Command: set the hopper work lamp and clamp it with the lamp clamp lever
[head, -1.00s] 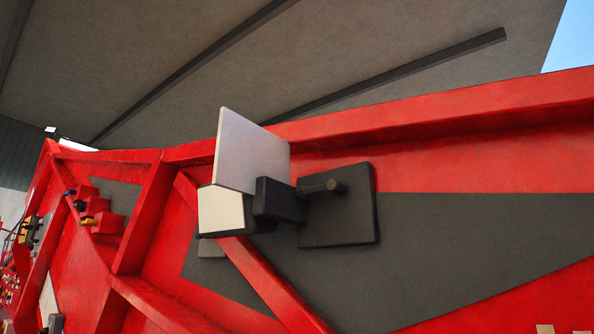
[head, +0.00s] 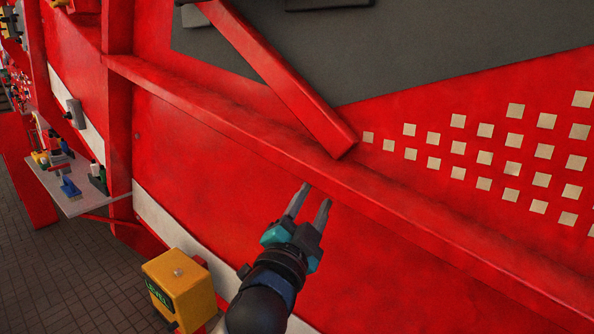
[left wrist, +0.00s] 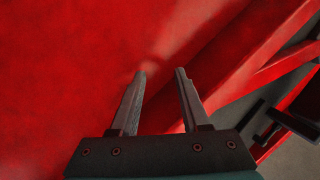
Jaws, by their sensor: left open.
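The work lamp is almost wholly above the top edge of the head view. Only the lower edge of its dark mounting plate (head: 330,4) and a small grey block (head: 197,15) beside it show there. The lamp's face and the clamp lever cannot be made out. My left gripper (head: 311,193) is open and empty in front of the red side panel, below the slanted red brace. The left wrist view shows its two fingers (left wrist: 160,75) apart with only red panel beyond them. Dark bracket-like parts (left wrist: 272,122) stand at the right of that view; I cannot tell which they are.
A long red rail (head: 235,138) crosses the panel above my left gripper. A yellow box marked LEVEL (head: 177,285) is at the lower left. A grey shelf (head: 72,190) with small coloured parts sticks out at the left. Several pale squares (head: 484,157) mark the right side.

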